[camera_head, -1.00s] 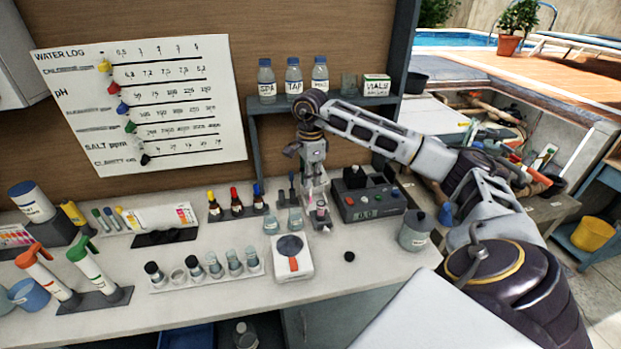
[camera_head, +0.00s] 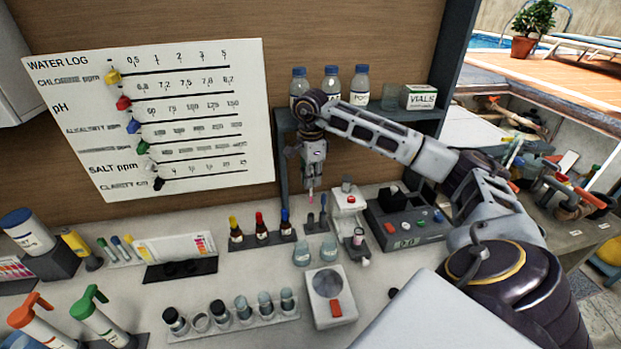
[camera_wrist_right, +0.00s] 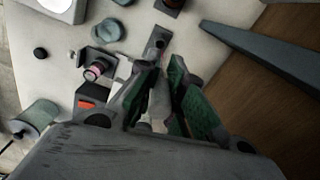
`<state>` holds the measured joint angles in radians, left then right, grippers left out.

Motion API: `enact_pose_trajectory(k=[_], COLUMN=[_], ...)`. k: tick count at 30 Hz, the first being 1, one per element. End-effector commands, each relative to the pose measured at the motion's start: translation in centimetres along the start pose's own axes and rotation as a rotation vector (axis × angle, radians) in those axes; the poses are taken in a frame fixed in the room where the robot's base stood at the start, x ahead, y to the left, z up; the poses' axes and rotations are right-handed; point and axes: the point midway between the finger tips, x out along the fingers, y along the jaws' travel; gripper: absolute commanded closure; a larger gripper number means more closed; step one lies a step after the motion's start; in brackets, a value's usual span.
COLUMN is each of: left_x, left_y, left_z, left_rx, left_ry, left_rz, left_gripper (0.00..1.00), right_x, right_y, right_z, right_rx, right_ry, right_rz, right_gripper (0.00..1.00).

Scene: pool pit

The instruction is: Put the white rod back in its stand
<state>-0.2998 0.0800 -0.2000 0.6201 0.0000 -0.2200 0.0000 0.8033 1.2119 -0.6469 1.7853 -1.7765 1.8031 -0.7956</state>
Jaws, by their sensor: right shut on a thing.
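My right gripper (camera_head: 312,178) points down over the bench and is shut on the white rod. In the right wrist view the pale rod (camera_wrist_right: 158,100) lies between the green-padded fingers (camera_wrist_right: 165,95). In the head view only a short pinkish end of it (camera_head: 311,197) shows below the fingers. A small dark stand (camera_head: 316,226) with dark upright pieces sits on the bench just below the gripper. A dark grey plate that looks like this stand also shows beyond the fingertips in the right wrist view (camera_wrist_right: 156,45). The rod's tip appears above the stand, apart from it. My left gripper is out of view.
A white device (camera_head: 345,202) and a pink vial (camera_head: 358,238) stand close right of the stand. A dark meter (camera_head: 408,228) is further right. Dropper bottles (camera_head: 260,229) stand left, glass cups (camera_head: 302,254) in front. A shelf (camera_head: 420,113) with bottles is behind the arm.

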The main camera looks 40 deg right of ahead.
Motion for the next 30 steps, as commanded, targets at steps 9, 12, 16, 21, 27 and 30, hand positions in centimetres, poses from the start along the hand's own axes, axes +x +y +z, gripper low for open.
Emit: enact_pose_trajectory(k=[9, 12, 16, 21, 27, 30], left_x=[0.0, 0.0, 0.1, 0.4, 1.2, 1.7], left_y=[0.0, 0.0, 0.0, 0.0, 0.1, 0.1], left_z=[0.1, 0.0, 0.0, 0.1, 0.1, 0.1], left_rx=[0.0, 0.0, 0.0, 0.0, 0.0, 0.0], left_ry=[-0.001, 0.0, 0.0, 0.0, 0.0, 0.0], left_rz=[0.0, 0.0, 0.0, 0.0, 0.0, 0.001], left_gripper=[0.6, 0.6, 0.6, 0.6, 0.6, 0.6], right_x=[0.0, 0.0, 0.1, 0.6, 1.8, 2.4], right_y=[0.0, 0.0, 0.0, 0.0, 0.0, 0.0], right_z=[0.0, 0.0, 0.0, 0.0, 0.0, 0.0], right_rx=[0.0, 0.0, 0.0, 0.0, 0.0, 0.0], right_ry=[0.0, 0.0, 0.0, 0.0, 0.0, 0.0], right_rz=[0.0, 0.0, 0.0, 0.0, 0.0, -0.001], right_gripper=[1.0, 1.0, 1.0, 1.0, 1.0, 1.0])
